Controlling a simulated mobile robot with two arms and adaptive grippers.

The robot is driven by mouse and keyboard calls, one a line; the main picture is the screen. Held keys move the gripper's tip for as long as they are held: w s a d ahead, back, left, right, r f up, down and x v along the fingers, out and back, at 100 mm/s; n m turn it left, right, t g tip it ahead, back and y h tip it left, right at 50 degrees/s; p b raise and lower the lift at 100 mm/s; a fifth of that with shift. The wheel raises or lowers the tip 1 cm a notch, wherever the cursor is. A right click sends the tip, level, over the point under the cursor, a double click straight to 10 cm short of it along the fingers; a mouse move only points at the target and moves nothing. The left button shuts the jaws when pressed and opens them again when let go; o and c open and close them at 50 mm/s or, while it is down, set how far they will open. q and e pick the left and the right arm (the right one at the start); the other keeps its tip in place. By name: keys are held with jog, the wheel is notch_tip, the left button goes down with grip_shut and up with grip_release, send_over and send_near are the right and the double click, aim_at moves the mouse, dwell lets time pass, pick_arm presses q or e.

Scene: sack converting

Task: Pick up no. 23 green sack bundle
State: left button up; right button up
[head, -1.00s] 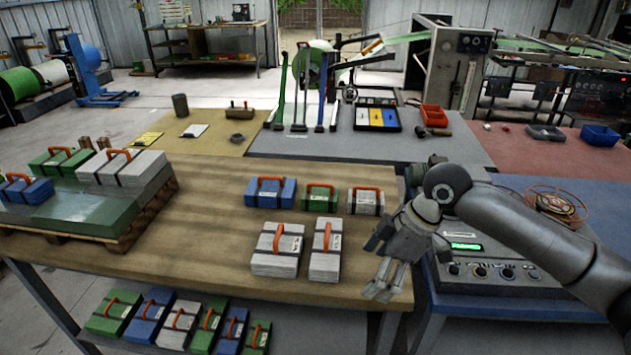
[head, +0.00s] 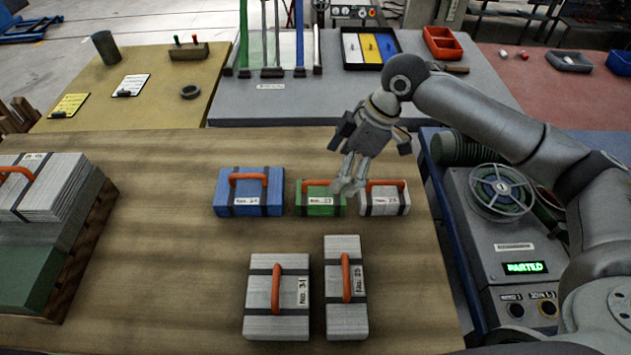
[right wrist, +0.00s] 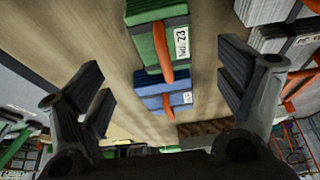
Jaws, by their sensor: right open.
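The no. 23 green sack bundle (head: 318,201) lies on the wooden table in the back row, with dark straps, an orange handle and a white label. It also shows in the right wrist view (right wrist: 150,42), its label reading 23. My right gripper (head: 348,188) hangs above its right part in the head view, covering some of it. In the right wrist view the fingers of my right gripper (right wrist: 165,88) are wide apart with nothing between them, apart from the bundle. My left gripper is not in view.
A blue bundle (head: 247,196) lies left of the green one and a white bundle (head: 386,203) close on its right. Two white bundles (head: 278,300) (head: 346,290) lie in front. A pallet stack (head: 52,200) stands at left. Bare table (head: 170,265) lies between.

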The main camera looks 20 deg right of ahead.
aim_at(322, 192)
jog(key=x, duration=0.3)
jog(key=shift+s+a+f, duration=0.25)
jog(key=shift+s+f, duration=0.05)
jog(key=shift+f, duration=0.05)
jog(key=shift+w+f, duration=0.1)
jog(key=shift+f, duration=0.15)
jog(key=shift+p+x, duration=0.75)
jog(key=shift+x, duration=2)
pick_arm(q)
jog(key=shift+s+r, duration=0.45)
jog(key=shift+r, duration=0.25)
pick_arm(e)
jog(key=shift+w+a+r, duration=0.1)
jog(key=shift+r, duration=0.05)
jog(key=c, duration=1.1)
